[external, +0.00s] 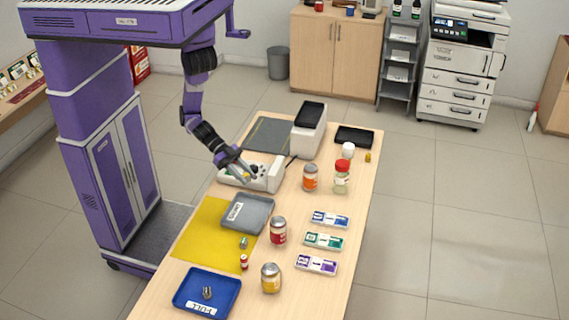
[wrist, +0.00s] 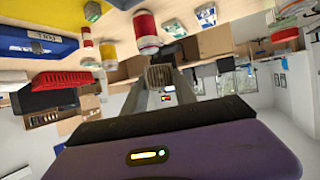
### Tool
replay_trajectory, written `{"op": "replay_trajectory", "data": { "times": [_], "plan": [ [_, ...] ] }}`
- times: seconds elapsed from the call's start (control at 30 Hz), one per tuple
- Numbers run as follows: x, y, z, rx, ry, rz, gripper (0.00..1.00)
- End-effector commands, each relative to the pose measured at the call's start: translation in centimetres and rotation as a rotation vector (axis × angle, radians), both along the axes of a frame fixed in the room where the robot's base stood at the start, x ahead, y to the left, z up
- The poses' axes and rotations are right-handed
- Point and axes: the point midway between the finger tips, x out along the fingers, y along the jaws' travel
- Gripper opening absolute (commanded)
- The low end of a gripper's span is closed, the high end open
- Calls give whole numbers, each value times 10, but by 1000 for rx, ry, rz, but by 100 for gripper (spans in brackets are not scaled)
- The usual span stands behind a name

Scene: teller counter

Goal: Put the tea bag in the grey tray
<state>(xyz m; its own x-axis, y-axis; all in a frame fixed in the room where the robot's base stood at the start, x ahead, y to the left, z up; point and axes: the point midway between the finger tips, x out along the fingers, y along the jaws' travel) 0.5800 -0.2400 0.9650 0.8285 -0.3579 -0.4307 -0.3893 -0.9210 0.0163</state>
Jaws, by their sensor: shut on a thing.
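My gripper (external: 246,174) is low over the white device at the far left of the counter, beyond the grey tray. In the wrist view its fingers (wrist: 161,80) close on a small ridged grey-brown object (wrist: 159,74). The object is too small and shadowed to tell whether it is the tea bag, and I cannot pick out a tea bag elsewhere. The grey tray (external: 257,211) lies partly on a yellow mat, nearer the camera than my gripper. It has a white label and looks otherwise empty.
The white device (external: 268,177) lies under my gripper. Several jars, one of them red-labelled (external: 278,231), stand right of the tray. Small items (external: 243,243) sit on the yellow mat (external: 199,228). A blue tray (external: 186,293) is at the near end. Small labelled packs (external: 323,241) line the right side.

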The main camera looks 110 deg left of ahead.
Motion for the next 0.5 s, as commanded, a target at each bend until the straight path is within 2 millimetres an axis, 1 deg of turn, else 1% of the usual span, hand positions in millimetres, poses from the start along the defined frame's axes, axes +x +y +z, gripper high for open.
{"op": "replay_trajectory", "data": {
  "times": [0.03, 0.07, 0.4, 0.5],
  "plan": [
    [-1, 0, -21, 4, 2, 0, 0],
    [-1, 1, -25, 7, 3, 0, 0],
    [0, 1, -106, 5, 3, 0, 0],
    [0, 1, -125, 4, 3, 1, 0]
  ]
}}
